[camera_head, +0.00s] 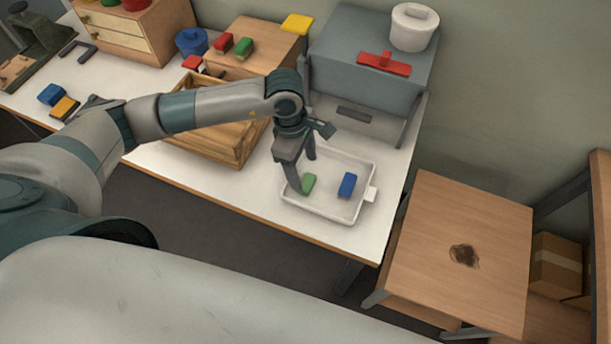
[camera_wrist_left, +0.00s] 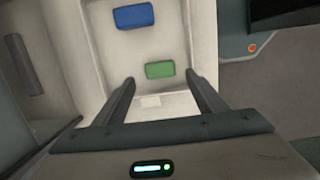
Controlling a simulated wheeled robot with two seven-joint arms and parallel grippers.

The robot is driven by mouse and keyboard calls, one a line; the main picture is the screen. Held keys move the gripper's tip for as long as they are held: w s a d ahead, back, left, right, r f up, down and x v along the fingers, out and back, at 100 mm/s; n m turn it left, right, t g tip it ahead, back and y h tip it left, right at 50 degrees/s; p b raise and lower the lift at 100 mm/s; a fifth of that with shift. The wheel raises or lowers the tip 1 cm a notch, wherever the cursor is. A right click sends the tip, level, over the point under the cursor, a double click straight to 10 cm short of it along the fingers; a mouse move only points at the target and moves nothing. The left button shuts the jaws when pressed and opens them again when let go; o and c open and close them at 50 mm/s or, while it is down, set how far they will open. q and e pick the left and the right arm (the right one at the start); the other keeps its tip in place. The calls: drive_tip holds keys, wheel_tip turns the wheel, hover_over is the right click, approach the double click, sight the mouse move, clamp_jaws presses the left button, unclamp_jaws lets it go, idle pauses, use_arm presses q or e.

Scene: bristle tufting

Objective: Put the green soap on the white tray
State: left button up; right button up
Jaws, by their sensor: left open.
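The green soap (camera_head: 308,184) is a small green block lying in the white tray (camera_head: 335,212), toward its left side. It also shows in the left wrist view (camera_wrist_left: 160,70), just beyond the fingertips. My left gripper (camera_head: 304,174) is open above the tray, with its fingers pointing down close to the green soap. In the left wrist view the two fingers (camera_wrist_left: 161,82) stand apart with nothing between them. I cannot tell if a finger touches the soap. My right gripper is not in view.
A blue block (camera_head: 347,185) lies in the tray to the right of the green soap. A wooden crate (camera_head: 242,150) stands left of the tray. A grey box (camera_head: 345,60) with a red object (camera_head: 384,64) and a white pot (camera_head: 414,28) stands behind.

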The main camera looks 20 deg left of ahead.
use_arm(q)
wheel_tip(320, 180, up, 7)
drive_tip(key=a+b, duration=0.1)
drive_tip(key=b, duration=0.1)
